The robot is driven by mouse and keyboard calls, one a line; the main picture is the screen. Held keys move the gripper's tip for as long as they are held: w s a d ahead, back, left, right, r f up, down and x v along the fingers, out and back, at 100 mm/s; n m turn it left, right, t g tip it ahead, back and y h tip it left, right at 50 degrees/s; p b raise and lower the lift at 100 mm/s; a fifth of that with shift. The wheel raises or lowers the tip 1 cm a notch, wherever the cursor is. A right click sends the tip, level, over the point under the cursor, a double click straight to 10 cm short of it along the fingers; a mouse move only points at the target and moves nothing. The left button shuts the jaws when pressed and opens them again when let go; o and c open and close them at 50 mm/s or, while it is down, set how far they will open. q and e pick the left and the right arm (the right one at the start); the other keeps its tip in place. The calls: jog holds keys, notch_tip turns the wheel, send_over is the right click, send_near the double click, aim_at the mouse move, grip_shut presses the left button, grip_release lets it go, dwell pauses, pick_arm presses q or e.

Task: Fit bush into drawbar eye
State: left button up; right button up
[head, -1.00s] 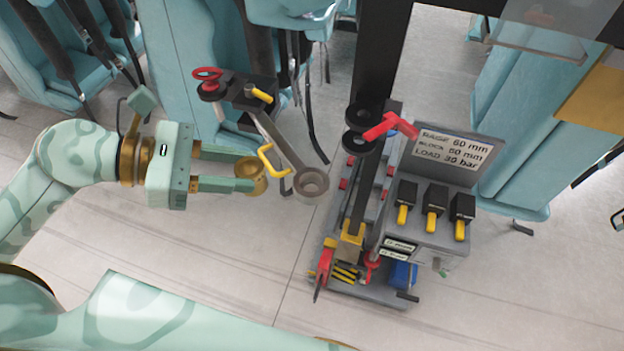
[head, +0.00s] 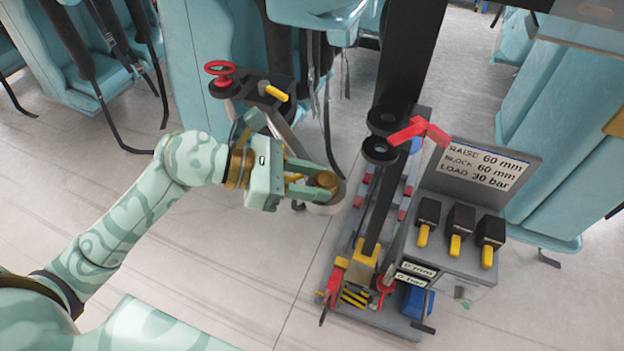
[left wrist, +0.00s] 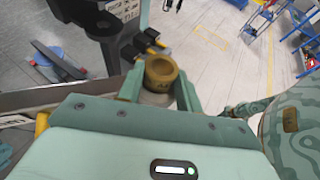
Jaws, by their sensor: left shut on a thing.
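The brass-coloured bush (head: 326,180) is held between the fingers of my left gripper (head: 318,184), which is shut on it. In the left wrist view the bush (left wrist: 161,70) is upright between the fingertips, its open top showing. The grey drawbar (head: 287,131) runs from the black bracket down to its eye (head: 326,209), mostly hidden under the gripper and bush. In the left wrist view a grey round part of the eye (left wrist: 156,98) shows just below the bush. I cannot tell whether the bush touches the eye or sits partly in it. My right gripper is not in view.
A red handwheel (head: 220,73) and a yellow handle (head: 277,94) are at the drawbar's far end.

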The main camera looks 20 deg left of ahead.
pick_arm(q)
jog(key=shift+f, duration=0.35)
jog(key=o, duration=1)
jog(key=shift+s+f, duration=0.1)
jog(key=shift+f, duration=0.05)
jog(key=shift+c, duration=0.2)
jog(key=shift+o, duration=0.4)
jog(key=r+v, duration=0.1)
jog(key=v, duration=1.1)
